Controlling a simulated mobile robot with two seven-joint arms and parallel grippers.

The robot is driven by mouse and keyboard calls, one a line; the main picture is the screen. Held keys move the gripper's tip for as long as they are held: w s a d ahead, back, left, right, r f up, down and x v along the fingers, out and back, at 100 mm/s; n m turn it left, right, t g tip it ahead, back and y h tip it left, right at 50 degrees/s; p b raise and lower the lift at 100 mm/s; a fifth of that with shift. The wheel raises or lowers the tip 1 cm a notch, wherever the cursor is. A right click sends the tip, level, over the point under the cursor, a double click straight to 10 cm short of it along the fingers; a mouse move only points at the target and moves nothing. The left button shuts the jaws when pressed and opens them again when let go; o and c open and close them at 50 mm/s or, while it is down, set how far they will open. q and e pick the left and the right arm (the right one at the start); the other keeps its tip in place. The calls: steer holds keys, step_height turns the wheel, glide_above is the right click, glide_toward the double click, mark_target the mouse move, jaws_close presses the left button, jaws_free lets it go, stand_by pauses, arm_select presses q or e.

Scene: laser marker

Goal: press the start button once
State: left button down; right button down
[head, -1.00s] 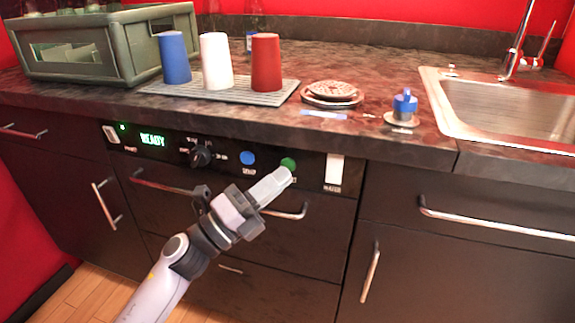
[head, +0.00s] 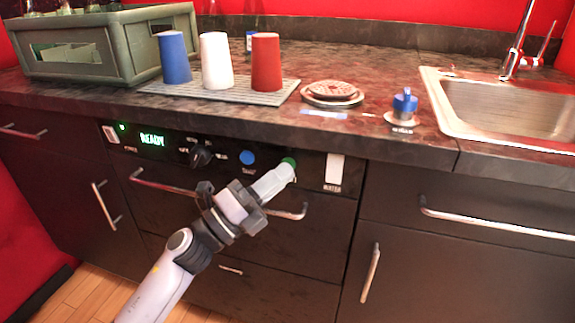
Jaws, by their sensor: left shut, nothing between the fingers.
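The front panel of the machine has a green button (head: 290,161) to the right of a blue button (head: 247,158). The blue button's label is too small to read surely. The green display (head: 152,140) reads READY. My left gripper (head: 287,170) is shut and empty, its fingertips over the lower part of the green button. I cannot tell whether the tips touch the button or stop just in front of it. The button's label is hidden behind the fingers. My right gripper is not in view.
A black knob (head: 201,156) and a white switch (head: 334,170) sit on the same panel. Drawer handles (head: 288,212) stick out below. On the counter stand cups on a grey mat (head: 228,96), a green crate (head: 100,62), a round stack (head: 331,94) and a blue-topped item (head: 404,105).

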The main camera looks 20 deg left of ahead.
arm_select(q)
steer(key=shift+w, duration=0.15)
steer(key=shift+s, duration=0.2)
stand_by(0.3)
steer(key=shift+s, duration=0.6)
steer(key=shift+s, duration=0.1)
steer(key=s+p, duration=0.1)
steer(key=s, duration=0.3)
steer(key=shift+s+a, duration=0.1)
steer(key=shift+s, duration=0.3)
